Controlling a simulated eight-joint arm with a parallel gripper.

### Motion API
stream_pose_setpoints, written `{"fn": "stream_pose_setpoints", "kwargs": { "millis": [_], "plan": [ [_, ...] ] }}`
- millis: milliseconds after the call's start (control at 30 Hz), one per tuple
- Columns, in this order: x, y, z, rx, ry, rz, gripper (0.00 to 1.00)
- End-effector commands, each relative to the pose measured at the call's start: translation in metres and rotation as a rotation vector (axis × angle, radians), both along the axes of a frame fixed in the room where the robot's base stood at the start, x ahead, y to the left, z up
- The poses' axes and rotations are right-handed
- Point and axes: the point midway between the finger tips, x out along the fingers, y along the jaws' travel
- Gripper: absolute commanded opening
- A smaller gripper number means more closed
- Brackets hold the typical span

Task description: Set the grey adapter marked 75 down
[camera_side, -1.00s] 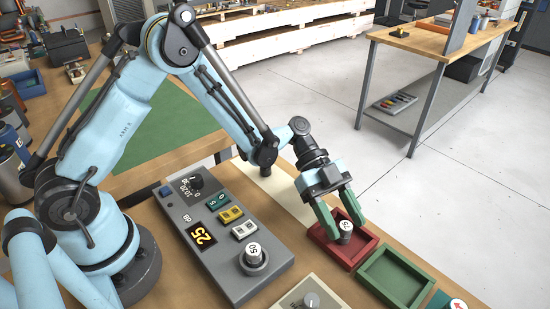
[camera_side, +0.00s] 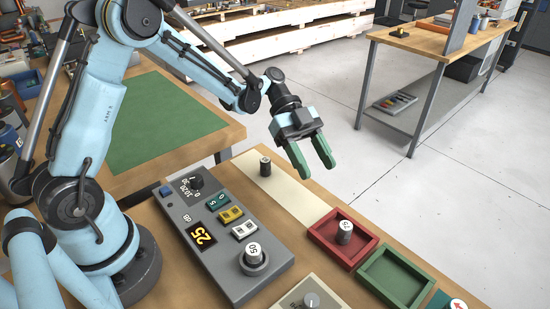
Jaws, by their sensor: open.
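My gripper (camera_side: 316,169) is open and empty, up and left of the red tray and clear of the adapter. Its two green fingers are spread apart, with nothing between them.
Another grey adapter (camera_side: 265,168) stands on the cream strip (camera_side: 289,193). A third, marked 50 (camera_side: 254,256), sits on the grey panel (camera_side: 209,235) with a display reading 25. An empty green tray (camera_side: 365,282) lies beside the red one.

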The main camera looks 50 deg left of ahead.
Motion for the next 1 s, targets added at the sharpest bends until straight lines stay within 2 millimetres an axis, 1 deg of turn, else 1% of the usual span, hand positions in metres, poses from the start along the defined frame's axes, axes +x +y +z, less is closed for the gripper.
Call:
{"fn": "stream_pose_setpoints", "kwargs": {
  "millis": [167, 267, 500, 733, 900, 1000],
  "plan": [
    [-0.009, 0.001, 0.017, 0.166, 0.126, 0.198, 0.54],
    [-0.017, 0.006, 0.025, 0.275, 0.202, 0.361, 0.54],
    [-0.042, 0.028, 0.039, 0.465, 0.318, 0.777, 0.54],
    [-0.07, 0.058, 0.045, 0.532, 0.343, 1.184, 0.54],
    [-0.088, 0.081, 0.048, 0.5, 0.318, 1.455, 0.54],
    [-0.095, 0.091, 0.048, 0.461, 0.297, 1.575, 0.54]
  ]
}}
